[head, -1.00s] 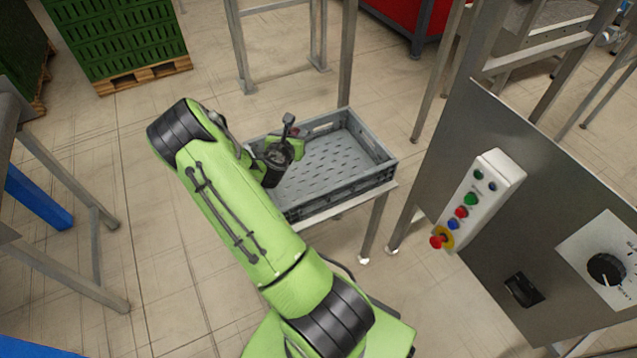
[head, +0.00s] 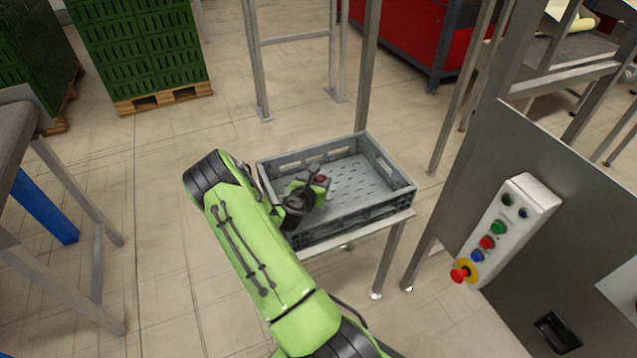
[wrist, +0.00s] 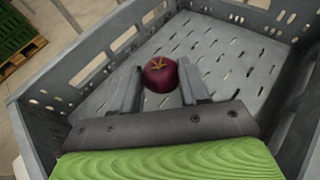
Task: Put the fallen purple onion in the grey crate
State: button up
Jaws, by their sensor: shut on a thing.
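The purple onion (wrist: 161,74) is dark red-purple with a dry tan top. It sits between the two fingers of my gripper (wrist: 160,86), which is shut on it. In the head view the onion (head: 321,179) is a small dark red spot at the end of my gripper (head: 315,180). The grey crate (head: 392,203) has slotted side walls and a perforated floor. In the wrist view the onion and fingers are inside the outline of the grey crate (wrist: 85,75), over its floor. I cannot tell how high the onion is above the floor. No other item shows in the crate.
The crate stands on a metal stand (head: 388,255). A steel panel with a button box (head: 507,230) is to the right. Green crates on a pallet (head: 165,98) are at the back left. A metal table (head: 25,135) is at the left edge.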

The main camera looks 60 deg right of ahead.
jog(key=shift+f, duration=0.6)
jog(key=o, duration=1)
jog(key=shift+o, duration=0.2)
jog(key=shift+r, duration=0.1)
jog(key=shift+r, duration=0.4)
jog(key=s+a+r+m+y+p, duration=0.1)
jog(key=s+a+r+m+y, duration=0.15)
jog(key=a+r+m, duration=0.5)
jog(key=s+a+r+m+y, duration=0.1)
jog(key=a+r+m+y, duration=0.3)
jog(key=a, duration=0.7)
jog(key=s+a+r+m+y+p, duration=0.1)
jog(key=a+r+m+y, duration=0.1)
jog(key=a+r+m, duration=0.65)
jog(key=s+a+r+m+t+y, duration=0.1)
jog(key=s+a+r+t+y, duration=0.1)
jog(key=s+a+r+y, duration=0.2)
jog(key=s+a+r, duration=0.3)
jog(key=s+a, duration=0.4)
jog(key=a, duration=0.3)
jog(key=shift+y, duration=0.35)
